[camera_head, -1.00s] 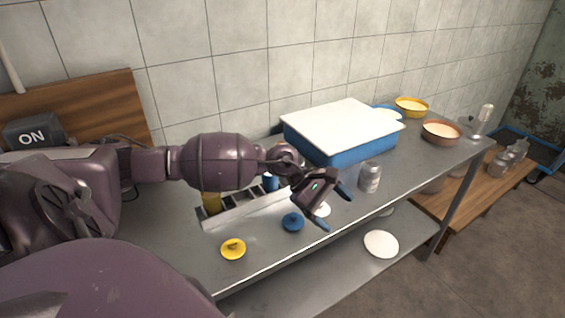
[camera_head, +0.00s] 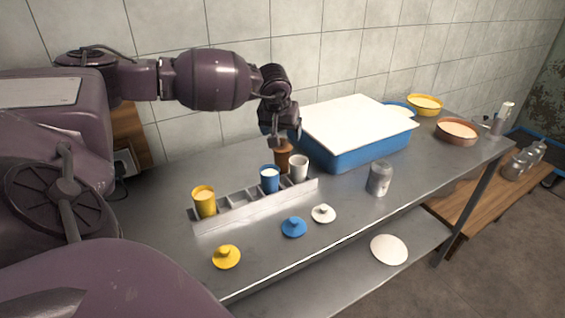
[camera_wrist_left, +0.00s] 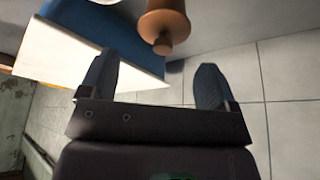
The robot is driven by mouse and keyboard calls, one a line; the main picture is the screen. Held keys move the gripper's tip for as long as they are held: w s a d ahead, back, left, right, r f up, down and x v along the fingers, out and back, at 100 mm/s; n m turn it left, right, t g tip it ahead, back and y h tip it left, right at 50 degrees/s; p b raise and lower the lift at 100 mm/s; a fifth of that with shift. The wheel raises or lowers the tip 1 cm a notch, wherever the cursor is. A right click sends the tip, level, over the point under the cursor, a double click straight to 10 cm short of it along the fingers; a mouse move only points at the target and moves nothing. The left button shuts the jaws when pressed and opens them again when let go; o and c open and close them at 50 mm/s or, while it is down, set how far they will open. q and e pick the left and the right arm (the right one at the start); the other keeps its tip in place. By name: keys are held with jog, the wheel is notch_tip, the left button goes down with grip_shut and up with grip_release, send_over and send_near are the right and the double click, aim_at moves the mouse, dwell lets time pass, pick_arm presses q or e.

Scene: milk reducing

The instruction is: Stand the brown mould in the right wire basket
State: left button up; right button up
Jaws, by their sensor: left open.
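The brown mould (camera_head: 283,160) stands upright behind the metal rack, beside the white cup, partly hidden by the rack and cups. In the left wrist view the brown mould (camera_wrist_left: 166,22) shows its knob, beyond the fingertips and roughly in line with the gap between them. My left gripper (camera_head: 284,136) is open and empty, pointing down just above the mould. Its two dark fingers (camera_wrist_left: 152,80) are spread wide in the wrist view. I cannot make out a wire basket in either view. My right gripper is not in view.
The metal rack (camera_head: 240,213) has compartments, with yellow (camera_head: 204,202), blue (camera_head: 269,180) and white (camera_head: 299,167) cups. Lids lie in front. A blue tub (camera_head: 365,152) with a white top stands close right of the gripper. A metal can (camera_head: 379,178) stands near the front edge.

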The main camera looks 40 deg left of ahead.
aim_at(282, 139)
pick_arm(q)
jog(key=shift+x, duration=3.1)
jog(key=shift+s, duration=0.15)
jog(key=c, duration=1.1)
jog(key=shift+r, duration=0.1)
